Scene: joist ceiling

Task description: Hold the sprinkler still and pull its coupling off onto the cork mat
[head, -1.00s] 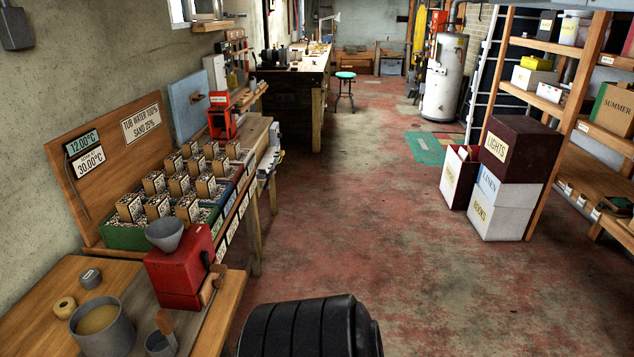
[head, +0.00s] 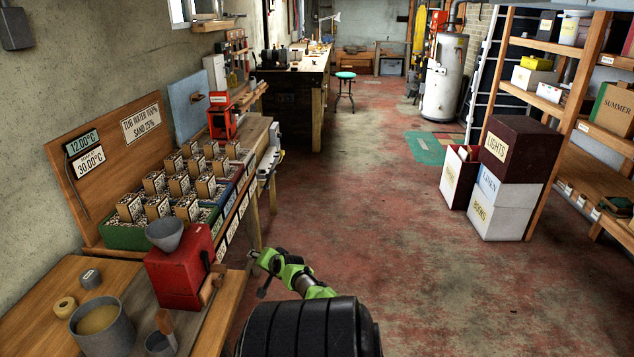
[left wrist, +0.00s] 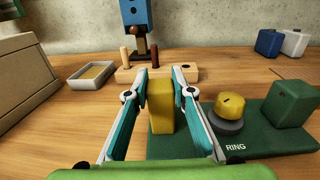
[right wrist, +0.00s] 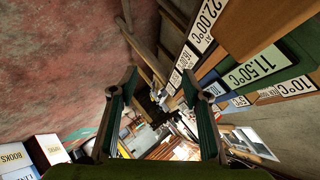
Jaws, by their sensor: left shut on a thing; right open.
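In the left wrist view, my left gripper (left wrist: 159,84) is shut on an upright dull yellow block (left wrist: 160,108), one finger on each side of it. The left gripper is outside the head view. My right gripper shows in the head view (head: 262,258), beside the front of the planter bench. The right wrist view shows its fingers (right wrist: 160,85) wide apart with nothing between them. I cannot make out for certain a sprinkler, its coupling or a cork mat; the yellow block may be part of the sprinkler.
A green board (left wrist: 258,138) marked RING carries a yellow knob (left wrist: 232,106) and a green block (left wrist: 289,103), right of the left gripper. Behind are a wooden peg board (left wrist: 185,73) and a shallow tray (left wrist: 92,76). Labelled planter fronts (right wrist: 260,68) lie close right of the right gripper.

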